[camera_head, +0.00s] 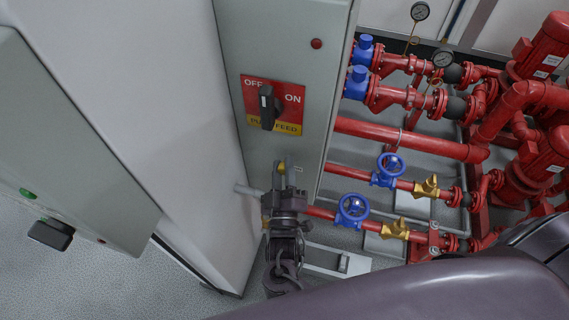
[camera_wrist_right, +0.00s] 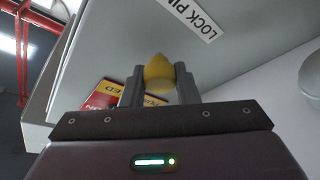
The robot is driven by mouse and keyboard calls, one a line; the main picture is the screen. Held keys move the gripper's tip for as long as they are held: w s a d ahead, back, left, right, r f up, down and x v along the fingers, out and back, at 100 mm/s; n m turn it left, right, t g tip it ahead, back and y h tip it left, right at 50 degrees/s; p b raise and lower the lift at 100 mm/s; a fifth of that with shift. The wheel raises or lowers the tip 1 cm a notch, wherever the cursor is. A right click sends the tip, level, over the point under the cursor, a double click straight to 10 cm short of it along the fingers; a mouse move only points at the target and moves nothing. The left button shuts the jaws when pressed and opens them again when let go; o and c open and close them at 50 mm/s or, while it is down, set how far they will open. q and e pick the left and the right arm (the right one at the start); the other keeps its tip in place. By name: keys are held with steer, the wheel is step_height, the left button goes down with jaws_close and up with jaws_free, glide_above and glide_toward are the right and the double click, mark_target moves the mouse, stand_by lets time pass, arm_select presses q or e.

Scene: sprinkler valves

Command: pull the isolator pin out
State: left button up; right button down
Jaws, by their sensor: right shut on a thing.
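The isolator pin shows as a yellow knob (camera_head: 281,167) on the lower front of the grey cabinet. In the right wrist view the yellow knob (camera_wrist_right: 158,72) sits between the two dark fingers. My right gripper (camera_head: 285,172) is shut on it, and it also shows in the right wrist view (camera_wrist_right: 160,86). The pin's shaft is hidden, so I cannot tell how deep it sits. A label reading "LOCK PIN" (camera_wrist_right: 189,16) is beside it. Above is the isolator switch, a black handle (camera_head: 267,106) on a red OFF/ON plate (camera_head: 256,92). My left gripper is not in view.
Red pipes (camera_head: 405,138) with blue handwheels (camera_head: 353,209), brass valves (camera_head: 396,229) and red pumps (camera_head: 547,50) stand to the right. The grey cabinet (camera_head: 285,40) fills the middle. Another grey panel (camera_head: 70,140) with a black handle is at left. Some floor is open at lower left.

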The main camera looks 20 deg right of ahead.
steer(key=shift+s+a, duration=0.35)
steer(key=shift+s, duration=0.15)
steer(key=shift+f, duration=0.15)
steer(key=c, duration=1.6)
jaws_free()
steer(key=o, duration=0.5)
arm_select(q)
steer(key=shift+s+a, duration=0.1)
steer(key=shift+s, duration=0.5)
